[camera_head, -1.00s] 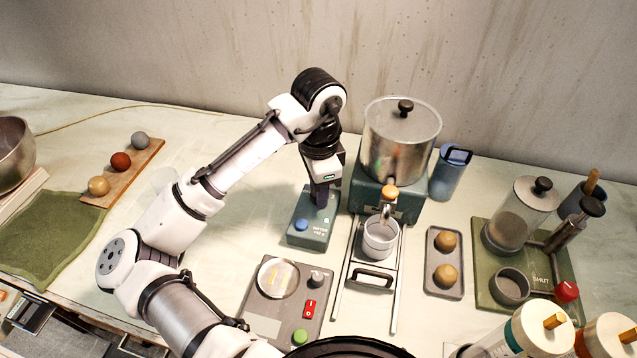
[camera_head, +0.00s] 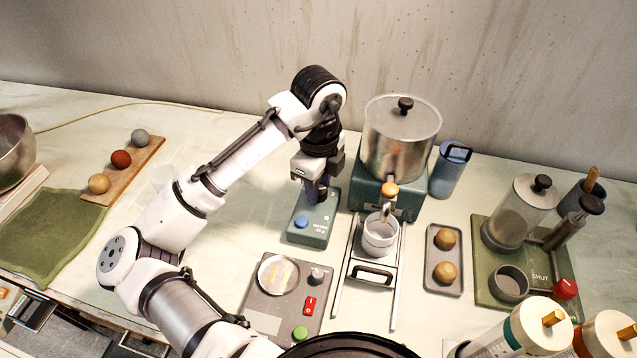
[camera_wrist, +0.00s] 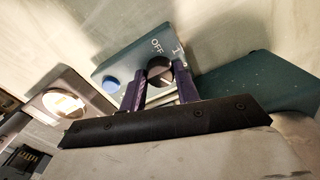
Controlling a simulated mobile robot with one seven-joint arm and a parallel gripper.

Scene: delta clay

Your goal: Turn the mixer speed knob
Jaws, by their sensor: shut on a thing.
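The mixer's speed control box (camera_head: 309,228) is a small teal-grey block with a blue button (camera_head: 301,222) at its near left corner. In the wrist view the box (camera_wrist: 130,65) shows OFF lettering and the blue button (camera_wrist: 111,86). The speed knob (camera_wrist: 161,75) is a dark round knob on its top, partly hidden by my fingers. My gripper (camera_wrist: 163,88) points down over the box, with its two purple fingers on either side of the knob, shut on it. In the head view my gripper (camera_head: 317,192) hides the knob.
The mixer (camera_head: 399,140), a lidded metal pot on a teal base, stands just right of the box. A metal cup (camera_head: 379,238) sits on a rail rack. A panel (camera_head: 262,309) with red and green switches lies in front. Table left of the box is clear.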

